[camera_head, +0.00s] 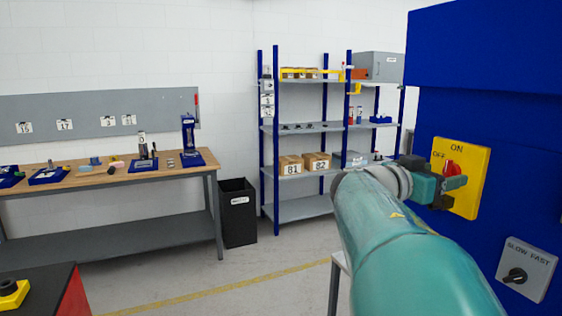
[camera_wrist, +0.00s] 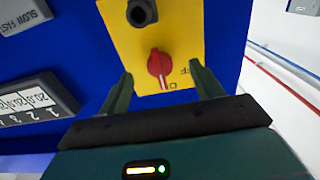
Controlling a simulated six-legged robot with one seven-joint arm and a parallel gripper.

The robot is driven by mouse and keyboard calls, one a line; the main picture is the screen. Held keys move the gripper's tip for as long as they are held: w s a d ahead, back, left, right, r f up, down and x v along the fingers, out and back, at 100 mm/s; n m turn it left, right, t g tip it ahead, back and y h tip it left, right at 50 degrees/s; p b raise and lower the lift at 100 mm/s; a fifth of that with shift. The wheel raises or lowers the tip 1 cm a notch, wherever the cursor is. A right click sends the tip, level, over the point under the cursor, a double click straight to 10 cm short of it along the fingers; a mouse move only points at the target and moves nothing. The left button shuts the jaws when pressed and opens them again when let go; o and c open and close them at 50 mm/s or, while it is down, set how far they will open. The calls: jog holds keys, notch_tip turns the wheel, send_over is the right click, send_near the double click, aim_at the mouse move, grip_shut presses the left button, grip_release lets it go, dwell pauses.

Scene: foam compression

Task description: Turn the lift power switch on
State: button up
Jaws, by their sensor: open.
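The red rotary switch knob (camera_head: 452,168) sits on a yellow plate (camera_head: 468,202) fixed to a blue cabinet. ON is printed at the plate's top and OFF at its upper left. My gripper (camera_head: 456,184) is close in front of the plate and hides part of the knob. In the wrist view my gripper (camera_wrist: 161,74) is open, with one finger on each side of the red knob (camera_wrist: 160,66). I cannot tell whether the fingers touch it. The knob's long axis is near vertical there, with a white line at its lower end; labels are partly hidden.
The blue cabinet (camera_head: 510,60) fills the right side, with a grey SLOW FAST dial (camera_head: 516,276) below the plate. A dark round part (camera_wrist: 142,12) is also on the plate. A workbench (camera_head: 110,180), black bin (camera_head: 238,212) and shelves (camera_head: 305,208) stand behind; floor between is clear.

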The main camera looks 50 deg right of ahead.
jog(key=v, duration=0.7)
dwell(0.6)
dwell(0.5)
jog(key=w+a+f+n+t+y, duration=0.3)
jog(key=w+a+f+n+t, duration=0.15)
jog(key=a+f, duration=0.35)
jog(key=w+a+f+n+t+y, duration=0.3)
jog(key=w+a+f+n+t, duration=0.1)
jog(key=w+a+f+n, duration=0.3)
jog(key=a+f+n+t+y, duration=0.1)
jog(key=a+f+n+y, duration=0.2)
jog(key=a, duration=0.6)
jog(key=w+a+f+n+t+y, duration=0.1)
jog(key=a+f+n+y, duration=0.3)
jog(key=a, duration=0.4)
jog(key=a+f+n+t+y, duration=0.2)
jog(key=a+f+n+y, duration=0.1)
jog(key=a, duration=0.6)
jog(key=shift+w+a+f+n+y, duration=0.35)
jog(key=shift+f+n, duration=0.2)
jog(key=shift+f, duration=0.25)
